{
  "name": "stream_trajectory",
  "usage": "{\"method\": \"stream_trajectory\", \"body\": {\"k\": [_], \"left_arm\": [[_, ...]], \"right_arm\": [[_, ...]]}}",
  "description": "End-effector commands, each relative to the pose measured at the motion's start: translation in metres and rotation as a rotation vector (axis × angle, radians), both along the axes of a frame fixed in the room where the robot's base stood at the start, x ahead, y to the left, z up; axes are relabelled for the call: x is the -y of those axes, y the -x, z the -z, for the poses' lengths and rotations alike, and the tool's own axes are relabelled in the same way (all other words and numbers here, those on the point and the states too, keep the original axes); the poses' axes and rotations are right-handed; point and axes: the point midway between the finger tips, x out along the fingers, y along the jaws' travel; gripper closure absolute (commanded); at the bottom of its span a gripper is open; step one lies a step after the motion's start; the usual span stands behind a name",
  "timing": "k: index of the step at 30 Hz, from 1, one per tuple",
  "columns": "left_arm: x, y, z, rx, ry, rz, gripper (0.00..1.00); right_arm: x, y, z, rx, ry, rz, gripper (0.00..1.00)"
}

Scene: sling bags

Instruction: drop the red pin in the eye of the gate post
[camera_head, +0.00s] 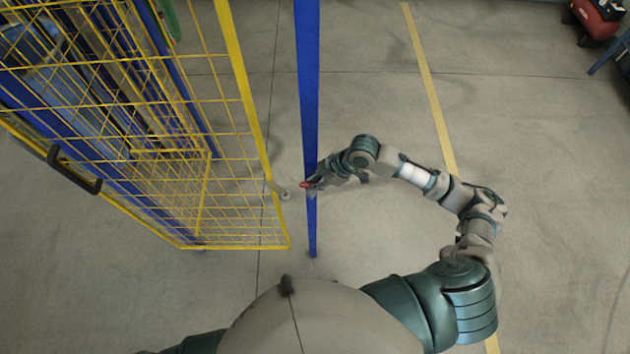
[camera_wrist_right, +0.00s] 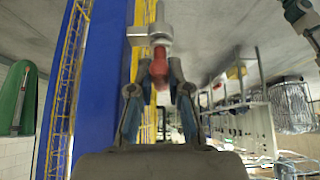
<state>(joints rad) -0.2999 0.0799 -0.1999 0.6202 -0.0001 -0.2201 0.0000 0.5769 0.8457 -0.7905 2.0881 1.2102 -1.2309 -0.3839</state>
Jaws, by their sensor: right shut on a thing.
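The blue gate post (camera_head: 308,100) stands upright in the middle of the head view, and fills the left part of the right wrist view (camera_wrist_right: 107,60). My right gripper (camera_head: 313,184) is beside the post, shut on the red pin (camera_head: 304,184). In the right wrist view the red pin (camera_wrist_right: 158,70) is between the fingertips, with a grey metal piece (camera_wrist_right: 150,35) just beyond it. A small grey tab with a round end (camera_head: 285,195) shows between the gate's edge and the post. I cannot tell whether the pin touches the metal piece. My left gripper is out of view.
A yellow mesh gate (camera_head: 240,130) with a black handle (camera_head: 74,170) stands open-framed at the left, close to the post. Blue frames stand behind its mesh. The floor right of the post is clear, with a yellow line (camera_head: 430,90). A red machine (camera_head: 598,18) is far right.

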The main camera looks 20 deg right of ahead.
Motion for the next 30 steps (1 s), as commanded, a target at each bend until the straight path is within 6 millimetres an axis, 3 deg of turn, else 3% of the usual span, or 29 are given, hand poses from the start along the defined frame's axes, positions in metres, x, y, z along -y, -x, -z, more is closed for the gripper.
{"method": "stream_trajectory", "body": {"k": [2, 3, 6, 23, 30], "left_arm": [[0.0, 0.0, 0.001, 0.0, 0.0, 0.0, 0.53], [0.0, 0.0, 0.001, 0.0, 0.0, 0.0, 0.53], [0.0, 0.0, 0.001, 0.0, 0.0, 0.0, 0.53], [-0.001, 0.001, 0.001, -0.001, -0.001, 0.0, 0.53], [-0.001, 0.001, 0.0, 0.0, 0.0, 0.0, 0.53]], "right_arm": [[0.0, 0.0, 0.002, 0.0, 0.0, 0.0, 1.0], [0.0, 0.0, 0.002, 0.0, 0.0, 0.0, 0.78], [0.0, 0.0, 0.002, 0.0, 0.0, 0.0, 0.54], [0.002, -0.002, -0.001, 0.004, 0.0, 0.003, 0.54], [0.025, 0.005, -0.035, 0.006, 0.003, 0.004, 0.54]]}}
